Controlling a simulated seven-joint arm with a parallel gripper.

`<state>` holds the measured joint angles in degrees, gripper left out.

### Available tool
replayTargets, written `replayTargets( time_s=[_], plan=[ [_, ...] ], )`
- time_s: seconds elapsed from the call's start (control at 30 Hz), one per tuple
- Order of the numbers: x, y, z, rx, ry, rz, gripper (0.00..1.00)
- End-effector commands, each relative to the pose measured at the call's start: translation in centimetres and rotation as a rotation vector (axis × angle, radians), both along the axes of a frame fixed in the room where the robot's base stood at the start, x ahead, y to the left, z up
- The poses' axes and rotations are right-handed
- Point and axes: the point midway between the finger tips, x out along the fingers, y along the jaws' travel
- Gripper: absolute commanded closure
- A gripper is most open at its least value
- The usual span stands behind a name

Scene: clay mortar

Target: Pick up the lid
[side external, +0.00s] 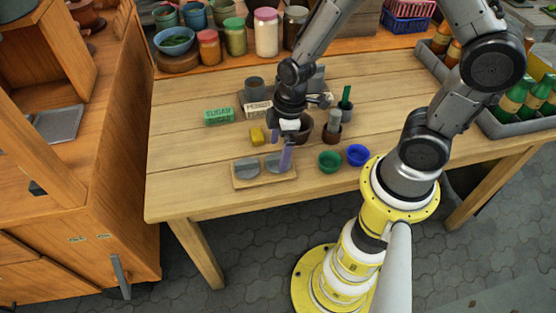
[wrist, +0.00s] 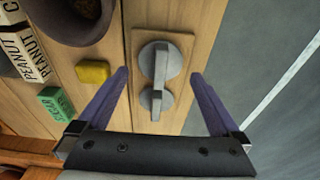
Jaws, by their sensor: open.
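A small wooden board (side external: 263,182) lies near the table's front edge and carries two round grey pieces that look like lids. In the wrist view, the larger grey disc (wrist: 174,61) has a raised bar handle, and the smaller one (wrist: 148,101) sits nearer to me with a similar bar. Which of them is the task's lid I cannot tell. My gripper (side external: 281,150) points down over the board's right part. In the wrist view its two purple fingers (wrist: 160,75) are spread apart, one on each side of the board, with nothing between them held.
A yellow block (wrist: 92,73), a green sugar box (side external: 219,116) and a peanut box (wrist: 34,56) lie beside the board. A dark mortar bowl (wrist: 75,18) stands behind. Green (side external: 330,161) and blue (side external: 357,154) bowls stand to the right. The table's front left is clear.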

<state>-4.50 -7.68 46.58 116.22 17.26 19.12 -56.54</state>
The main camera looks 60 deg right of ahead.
Motion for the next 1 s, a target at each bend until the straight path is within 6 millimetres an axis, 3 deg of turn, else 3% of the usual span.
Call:
replayTargets(
  time_s=[0.2,0.5,0.9,1.0],
  plan=[
    [0.1,0.1,-2.7,-0.001,0.002,-0.001,0.0],
    [0.2,0.2,-3.1,-0.001,0.0,-0.001,0.02],
    [0.2,0.2,-3.0,-0.001,0.0,-0.001,0.73],
    [0.2,0.2,-3.0,-0.001,-0.001,-0.001,0.73]
  ],
)
